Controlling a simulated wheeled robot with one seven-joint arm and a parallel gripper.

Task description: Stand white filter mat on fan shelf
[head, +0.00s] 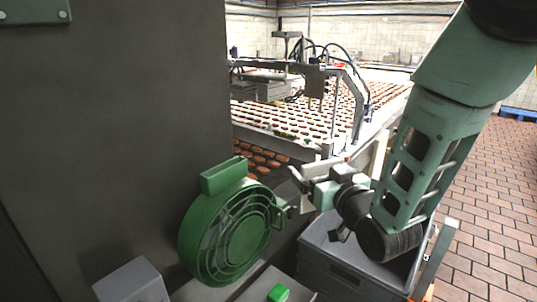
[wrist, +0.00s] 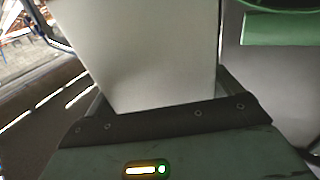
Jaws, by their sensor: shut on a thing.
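The white filter mat (wrist: 145,55) is a pale flat panel filling the upper middle of the wrist view. Its lower edge meets the dark screwed strip of my gripper (wrist: 170,120), which is shut on it. In the head view my gripper (head: 299,187) is just right of the green round fan (head: 228,235), and the mat is hard to make out there. The fan has a grille and a green box-shaped part (head: 223,175) on top. A green edge (wrist: 278,28) shows at the wrist view's upper right. I cannot tell which surface is the fan shelf.
A dark grey cabinet wall (head: 120,130) stands at the left. A grey crate (head: 345,268) lies below my arm. A small green block (head: 278,292) is at the bottom. A conveyor (head: 290,120) with rows of brown biscuits runs behind. Tiled floor (head: 490,200) is open at the right.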

